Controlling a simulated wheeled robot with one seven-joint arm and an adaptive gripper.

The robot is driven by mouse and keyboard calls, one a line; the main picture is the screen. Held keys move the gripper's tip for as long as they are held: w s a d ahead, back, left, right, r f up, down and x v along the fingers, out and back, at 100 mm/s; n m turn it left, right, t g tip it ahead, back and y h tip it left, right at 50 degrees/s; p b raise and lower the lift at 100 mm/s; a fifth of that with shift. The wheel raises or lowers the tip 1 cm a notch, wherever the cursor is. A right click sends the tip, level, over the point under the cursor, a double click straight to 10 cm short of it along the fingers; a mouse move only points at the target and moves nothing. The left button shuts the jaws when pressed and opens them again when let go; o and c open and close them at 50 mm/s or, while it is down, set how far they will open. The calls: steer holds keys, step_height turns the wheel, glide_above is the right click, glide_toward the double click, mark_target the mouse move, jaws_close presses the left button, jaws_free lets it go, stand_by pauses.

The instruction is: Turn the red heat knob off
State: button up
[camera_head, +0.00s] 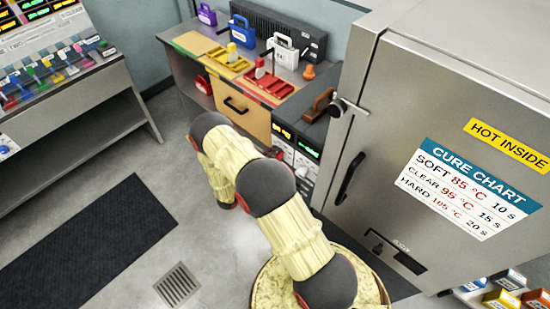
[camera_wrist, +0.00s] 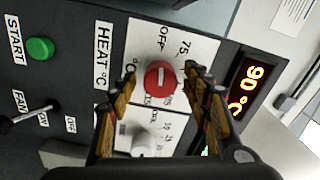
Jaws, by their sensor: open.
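The red heat knob (camera_wrist: 160,78) sits on a white plate of a dark panel in the wrist view.
A display (camera_wrist: 244,86) reads 90 °C. A white knob (camera_wrist: 143,143) lies below the red one. A green START button (camera_wrist: 40,48) and a fan switch (camera_wrist: 38,113) are left. In the head view, the oven door (camera_head: 390,130) stands right of my arm; open floor (camera_head: 140,165) is left.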

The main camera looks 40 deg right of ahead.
steer(key=a, duration=1.2)
steer(key=shift+s, duration=0.45)
